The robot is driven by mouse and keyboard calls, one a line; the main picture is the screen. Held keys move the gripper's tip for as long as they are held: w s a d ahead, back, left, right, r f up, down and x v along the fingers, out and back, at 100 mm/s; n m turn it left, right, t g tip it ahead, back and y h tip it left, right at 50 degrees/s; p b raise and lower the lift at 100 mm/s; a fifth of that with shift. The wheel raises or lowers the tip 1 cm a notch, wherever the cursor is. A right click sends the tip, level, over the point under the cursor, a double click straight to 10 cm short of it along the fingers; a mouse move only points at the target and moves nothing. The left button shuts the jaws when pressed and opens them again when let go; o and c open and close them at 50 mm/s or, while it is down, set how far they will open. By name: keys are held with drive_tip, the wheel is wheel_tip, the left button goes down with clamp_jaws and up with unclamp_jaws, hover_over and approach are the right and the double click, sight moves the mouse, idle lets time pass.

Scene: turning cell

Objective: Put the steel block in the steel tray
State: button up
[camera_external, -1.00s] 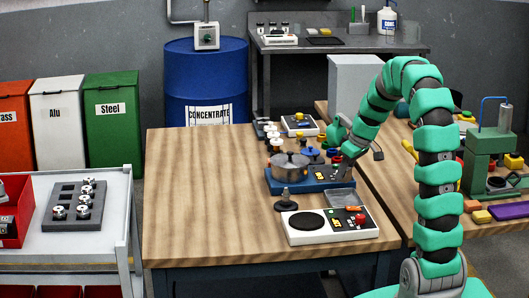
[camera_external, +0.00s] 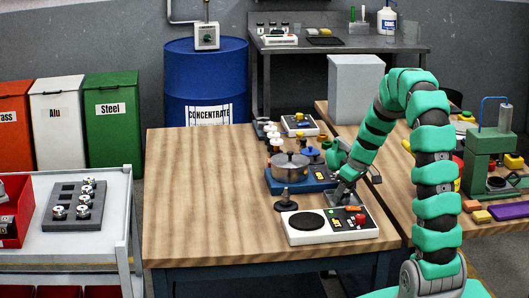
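My gripper (camera_external: 345,193) points down just behind the white panel with the black disc, over the place of a small flat grey tray-like piece. That piece, which may be the steel tray, is now mostly hidden behind my gripper. I cannot make out a steel block for certain; anything between the fingers is too small and covered to tell. Whether the fingers are open or shut does not show.
The white panel (camera_external: 302,236) lies in front of my gripper. A steel pot (camera_external: 290,164) on a blue base (camera_external: 284,185) and a dark knobbed disc (camera_external: 287,204) stand to the left. The left part of the wooden table (camera_external: 200,205) is clear.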

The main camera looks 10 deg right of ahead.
drive_tip(key=shift+r, duration=0.1)
drive_tip(key=v, duration=1.2)
drive_tip(key=s+d+r+m+t+h, duration=0.1)
drive_tip(key=s+d+r+m+t, duration=0.1)
drive_tip(key=r, duration=1.3)
drive_tip(key=s+d+r+m+t+h, duration=0.1)
drive_tip(key=r+m+t, duration=0.3)
drive_tip(key=r, duration=1.1)
drive_tip(key=s+d+r+m+t+h, duration=0.1)
drive_tip(key=r+t, duration=0.5)
drive_tip(key=r, duration=0.9)
drive_tip(key=shift+s+d+r+m, duration=0.25)
drive_tip(key=shift+s+d+m, duration=0.7)
drive_tip(key=shift+s, duration=0.25)
drive_tip(key=shift+a, duration=0.1)
